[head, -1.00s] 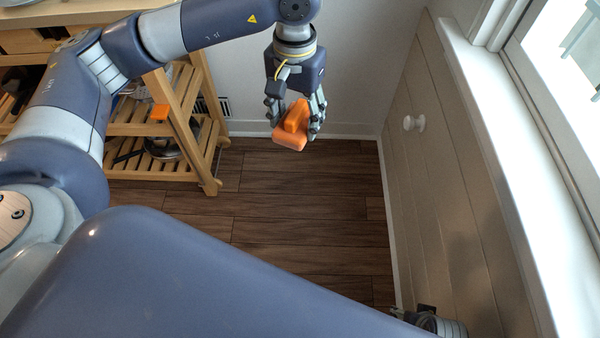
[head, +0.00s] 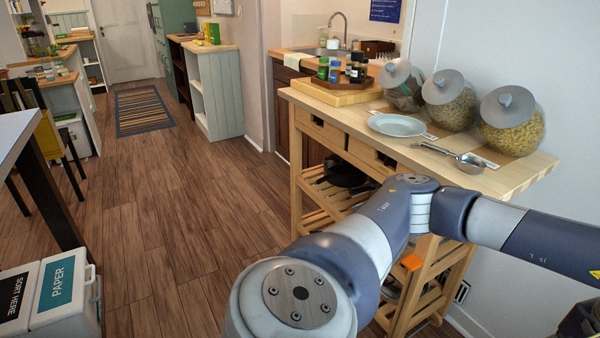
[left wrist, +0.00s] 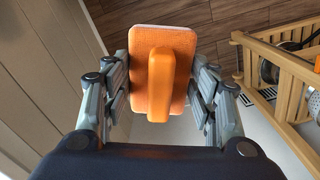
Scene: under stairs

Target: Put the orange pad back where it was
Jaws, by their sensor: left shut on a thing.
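The orange pad (left wrist: 146,98) has a rounded orange handle and a pale layer along its edge. It shows in the left wrist view, between the fingers of my left gripper (left wrist: 165,80), which is shut on it. The pad is held in the air, with floor and wall behind it. In the head view the pad is not visible; my left arm runs out at the right edge. My right gripper is not in view.
A wooden trolley (head: 515,178) carries jars, a plate (head: 397,125), a scoop (head: 465,161) and a tray of bottles (head: 335,92). A small orange piece (head: 412,262) shows on its lower frame. White sorting bins (head: 65,292) stand lower left. The middle floor (head: 170,215) is clear.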

